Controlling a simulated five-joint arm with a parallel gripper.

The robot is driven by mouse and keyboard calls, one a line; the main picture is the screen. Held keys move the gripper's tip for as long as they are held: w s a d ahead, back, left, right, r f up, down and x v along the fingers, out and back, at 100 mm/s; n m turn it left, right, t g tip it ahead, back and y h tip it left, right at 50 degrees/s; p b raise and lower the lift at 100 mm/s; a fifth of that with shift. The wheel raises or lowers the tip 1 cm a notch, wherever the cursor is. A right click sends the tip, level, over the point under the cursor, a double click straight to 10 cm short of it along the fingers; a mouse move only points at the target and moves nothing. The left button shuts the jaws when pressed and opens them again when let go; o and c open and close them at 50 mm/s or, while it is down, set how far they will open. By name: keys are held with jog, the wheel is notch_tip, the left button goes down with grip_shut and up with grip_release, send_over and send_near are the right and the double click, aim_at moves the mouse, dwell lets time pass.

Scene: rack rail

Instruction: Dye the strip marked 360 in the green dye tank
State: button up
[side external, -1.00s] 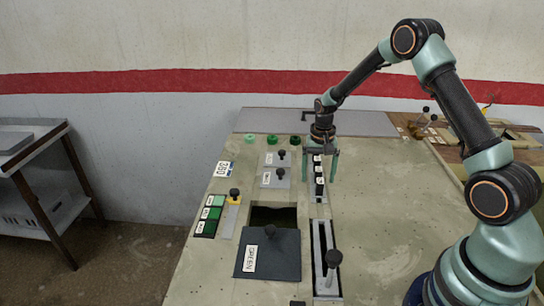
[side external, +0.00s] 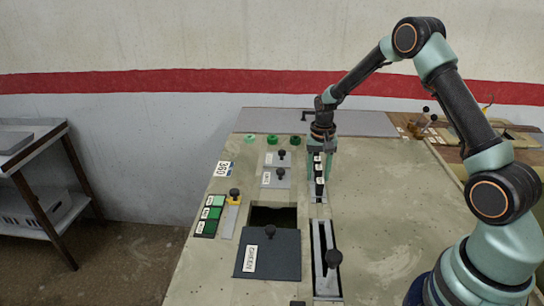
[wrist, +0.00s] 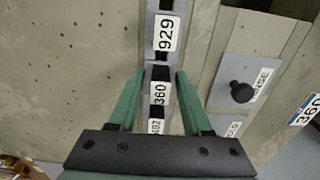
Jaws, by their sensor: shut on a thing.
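The strip marked 360 (wrist: 160,92) stands in a narrow rack rail (side external: 319,196), between the strip marked 929 (wrist: 165,33) and another whose label is partly hidden. My gripper (wrist: 160,76) is shut on the strip marked 360, one green finger on each side. In the side view my gripper (side external: 319,178) is down at the rail and its fingers cover part of the strips. The green dye tank (side external: 273,216) shows a dark opening at the middle of the bench. Its dark lid (side external: 285,262), labelled GREEN, lies in front of the opening.
Two grey knobbed lids (side external: 276,179) lie left of the rail; the wrist view shows one labelled RINSE (wrist: 262,78). Green swatches (side external: 209,214) and a card reading 360 (side external: 223,168) lie at left.

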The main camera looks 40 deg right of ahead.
jog(key=shift+r, duration=5.3)
jog(key=s+a, duration=0.1)
jog(key=a, duration=1.8)
jog(key=shift+s+a+r, duration=0.25)
jog(key=shift+s+r, duration=0.15)
jog(key=shift+r, duration=0.05)
notch_tip(320, 180, down, 18)
jog(key=shift+r, duration=0.15)
